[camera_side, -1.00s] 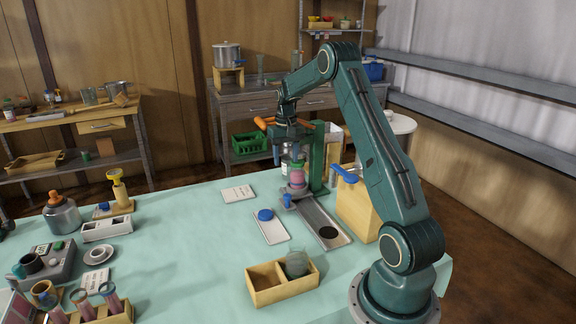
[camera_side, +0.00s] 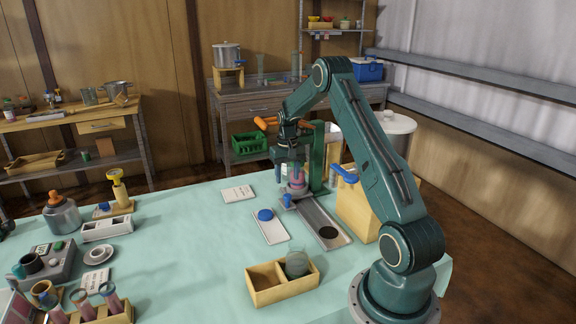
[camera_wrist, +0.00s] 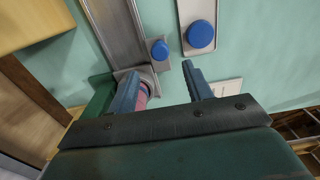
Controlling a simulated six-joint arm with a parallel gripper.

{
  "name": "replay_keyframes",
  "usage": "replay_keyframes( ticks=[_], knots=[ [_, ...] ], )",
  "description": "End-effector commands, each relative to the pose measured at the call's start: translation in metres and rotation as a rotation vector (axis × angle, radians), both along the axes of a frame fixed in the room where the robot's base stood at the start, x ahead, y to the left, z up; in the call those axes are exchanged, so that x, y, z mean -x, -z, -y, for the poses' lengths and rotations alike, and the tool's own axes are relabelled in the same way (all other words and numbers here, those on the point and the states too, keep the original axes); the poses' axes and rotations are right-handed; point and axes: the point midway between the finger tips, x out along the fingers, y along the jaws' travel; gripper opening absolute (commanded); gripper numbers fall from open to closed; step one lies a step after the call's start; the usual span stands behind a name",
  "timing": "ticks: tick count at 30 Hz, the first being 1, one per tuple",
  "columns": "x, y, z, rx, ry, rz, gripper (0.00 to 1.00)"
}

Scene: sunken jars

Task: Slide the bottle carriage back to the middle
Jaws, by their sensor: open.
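The carriage with its blue knob (camera_side: 287,200) stands at the far end of a grey rail (camera_side: 316,218), beside the green press. A bottle with pink contents (camera_side: 297,184) stands upright on it, partly hidden by my gripper (camera_side: 287,172). In the wrist view my gripper (camera_wrist: 160,72) has its fingers spread. The left finger overlaps the pink bottle (camera_wrist: 142,96), and I cannot tell whether they touch. The blue knob (camera_wrist: 159,50) shows just beyond the fingertips, between them, with nothing gripped. The rail (camera_wrist: 117,30) runs away from it toward the top.
The green press (camera_side: 318,155) with its orange handle rises close behind my gripper. A wooden box (camera_side: 360,205) stands right of the rail. A pale tray with a blue cap (camera_side: 265,215) lies to the left. A wooden two-part box (camera_side: 283,285) is in front.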

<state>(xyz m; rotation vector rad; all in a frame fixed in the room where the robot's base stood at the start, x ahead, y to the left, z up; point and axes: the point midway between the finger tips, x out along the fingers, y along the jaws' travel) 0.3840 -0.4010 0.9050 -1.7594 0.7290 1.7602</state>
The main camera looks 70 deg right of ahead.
Motion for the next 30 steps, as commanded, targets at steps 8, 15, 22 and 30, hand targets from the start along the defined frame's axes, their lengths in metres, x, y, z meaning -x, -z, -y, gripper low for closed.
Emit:
replay_keyframes(
  ticks=[8, 15, 22, 30],
  knots=[
    [0.000, 0.043, 0.000, -0.001, 0.000, -0.001, 0.50],
    [0.000, 0.067, 0.000, -0.001, 0.000, -0.001, 0.50],
    [0.000, 0.074, 0.000, 0.001, 0.000, 0.001, 0.50],
    [0.000, 0.073, 0.000, 0.001, 0.000, 0.001, 0.38]
  ],
)
